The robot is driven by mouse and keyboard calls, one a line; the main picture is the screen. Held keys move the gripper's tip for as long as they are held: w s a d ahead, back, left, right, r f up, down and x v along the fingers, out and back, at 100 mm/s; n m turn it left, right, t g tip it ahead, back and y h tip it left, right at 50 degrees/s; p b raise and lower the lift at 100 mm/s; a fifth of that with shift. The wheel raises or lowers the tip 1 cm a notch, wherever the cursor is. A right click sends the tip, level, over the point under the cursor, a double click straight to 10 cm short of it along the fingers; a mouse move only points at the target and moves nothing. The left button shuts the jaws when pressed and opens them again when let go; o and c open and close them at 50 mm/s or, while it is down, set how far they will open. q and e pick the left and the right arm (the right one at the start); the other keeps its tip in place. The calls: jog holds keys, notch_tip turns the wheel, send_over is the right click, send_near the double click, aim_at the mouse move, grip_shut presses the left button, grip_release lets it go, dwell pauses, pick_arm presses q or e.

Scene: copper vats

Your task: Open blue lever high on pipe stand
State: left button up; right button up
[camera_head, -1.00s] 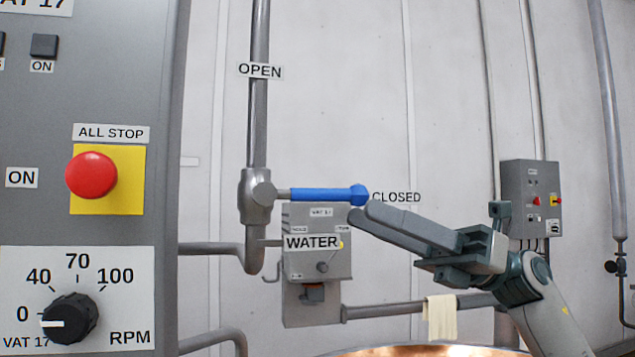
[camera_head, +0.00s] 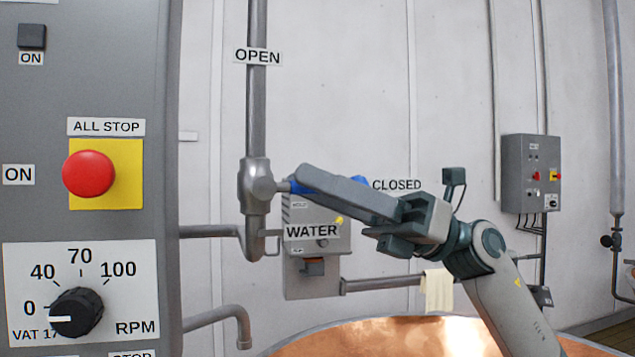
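The blue lever (camera_head: 358,183) sticks out to the right, about level, from a grey valve (camera_head: 256,185) on the vertical pipe. Its end is beside the CLOSED label (camera_head: 397,185); the OPEN label (camera_head: 258,56) is higher up the pipe. My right gripper (camera_head: 304,180) reaches in from the lower right. One long finger lies across the lever and covers most of it. The other finger is hidden, so I cannot tell whether the gripper is open or shut, or touching the lever. My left gripper is not in view.
A grey control panel with a red stop button (camera_head: 89,174) and a black dial (camera_head: 76,312) fills the left side. A WATER box (camera_head: 318,262) is below the lever. A copper vat (camera_head: 365,337) is at the bottom. A cloth (camera_head: 437,290) hangs on a horizontal pipe.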

grip_shut()
jog(key=shift+r, duration=0.15)
